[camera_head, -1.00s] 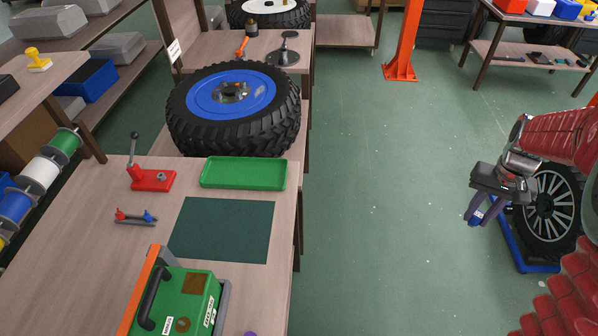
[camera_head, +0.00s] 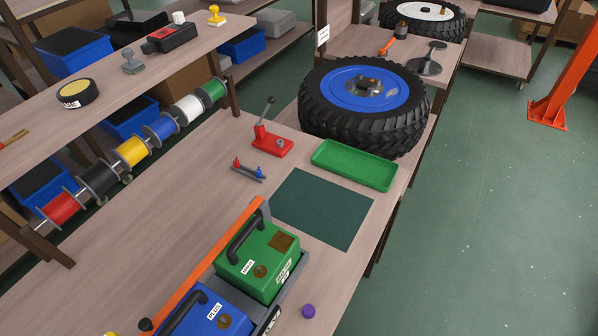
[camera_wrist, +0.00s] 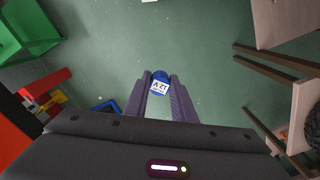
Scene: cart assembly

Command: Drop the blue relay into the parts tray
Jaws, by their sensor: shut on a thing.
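The blue relay (camera_wrist: 161,74) with a white label shows between the purple fingertips of my gripper (camera_wrist: 160,90) in the wrist view. My gripper is shut on it, over green floor. The relay's lower part is hidden between the fingers. A shallow, empty green tray (camera_head: 354,164), which looks like the parts tray, lies on the workbench in the head view, beside the tyre. My gripper and the relay are outside the head view, so their distance from the tray does not show.
A dark green mat (camera_head: 322,208) lies in front of the tray. A red lever press (camera_head: 272,143) stands left of it, and a blue-hubbed tyre (camera_head: 365,105) behind it. Green (camera_head: 257,262) and blue (camera_head: 215,315) battery boxes sit nearer. Open floor (camera_head: 490,220) lies to the right.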

